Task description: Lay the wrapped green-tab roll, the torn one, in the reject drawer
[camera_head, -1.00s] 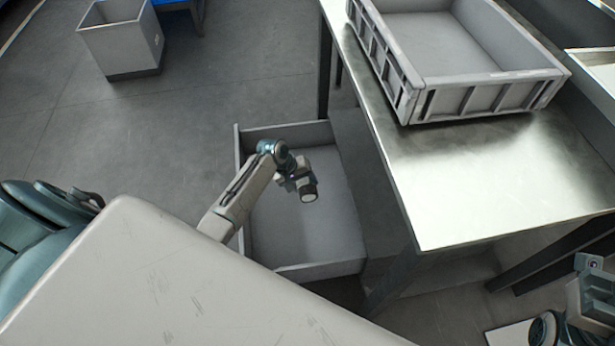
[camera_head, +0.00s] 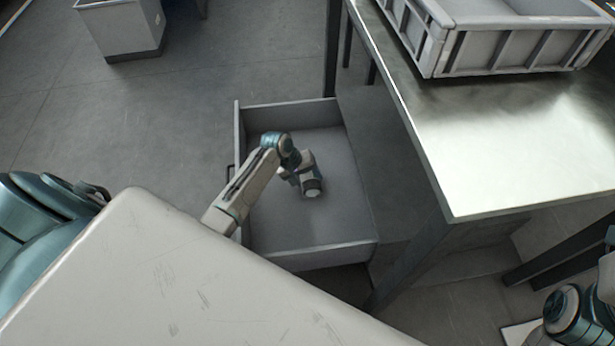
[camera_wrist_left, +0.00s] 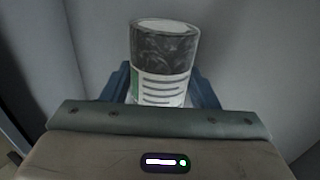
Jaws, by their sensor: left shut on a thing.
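The roll shows in the left wrist view (camera_wrist_left: 165,60) as a short cylinder with a pale round end, a dark mottled band and a white label with dark lines and a green patch. No tear can be made out. In the head view its pale end (camera_head: 313,188) shows small at the tip of my left arm. My left gripper (camera_head: 303,182) is shut on the roll and appears over the inside of the open grey drawer (camera_head: 340,215). Whether the roll touches the drawer floor I cannot tell. My right arm is at the lower right; its fingers are not visible.
A steel table (camera_head: 480,150) stands right of the drawer, with a large grey crate (camera_head: 510,48) on it. A grey bin (camera_head: 122,30) stands on the floor at the upper left. The drawer looks otherwise empty.

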